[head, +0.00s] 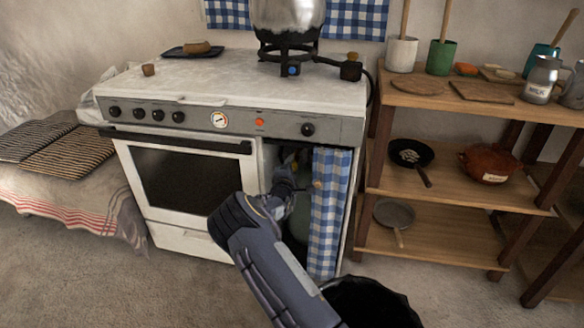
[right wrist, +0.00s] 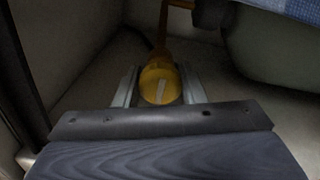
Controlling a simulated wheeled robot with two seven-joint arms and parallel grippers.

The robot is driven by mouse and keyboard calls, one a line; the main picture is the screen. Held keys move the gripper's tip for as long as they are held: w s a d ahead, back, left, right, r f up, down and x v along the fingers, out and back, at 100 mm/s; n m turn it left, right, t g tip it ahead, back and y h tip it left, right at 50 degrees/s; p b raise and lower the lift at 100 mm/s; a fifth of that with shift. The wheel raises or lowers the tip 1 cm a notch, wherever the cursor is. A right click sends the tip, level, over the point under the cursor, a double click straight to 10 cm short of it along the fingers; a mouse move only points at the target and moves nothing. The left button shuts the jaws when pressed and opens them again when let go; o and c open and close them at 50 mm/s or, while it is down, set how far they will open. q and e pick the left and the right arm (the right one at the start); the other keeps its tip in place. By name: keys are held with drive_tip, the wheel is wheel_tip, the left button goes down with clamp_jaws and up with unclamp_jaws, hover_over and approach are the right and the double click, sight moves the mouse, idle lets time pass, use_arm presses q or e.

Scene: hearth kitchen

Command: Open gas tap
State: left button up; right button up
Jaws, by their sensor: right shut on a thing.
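The gas tap (right wrist: 160,83) is a rounded yellow knob with a pale stripe, inside the dim cabinet compartment beside the oven. It sits between the two metal fingers of my right gripper (right wrist: 160,92), which is shut on it. In the head view my right arm reaches into the open compartment, and the right gripper (head: 288,162) is mostly in shadow there. The tap cannot be made out clearly in the head view. My left gripper is not in view.
A blue checked curtain (head: 330,215) hangs just right of my arm. A large rounded body (right wrist: 275,50) fills the right wrist view's upper right. The white stove (head: 190,205) stands left, wooden shelves (head: 455,185) with pans right. A black bin (head: 370,300) stands in front.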

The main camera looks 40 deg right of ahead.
drive_tip(key=shift+f, duration=0.1)
drive_tip(key=o, duration=1)
drive_tip(key=p+v, duration=0.2)
drive_tip(key=v, duration=0.6)
drive_tip(key=shift+w, duration=0.1)
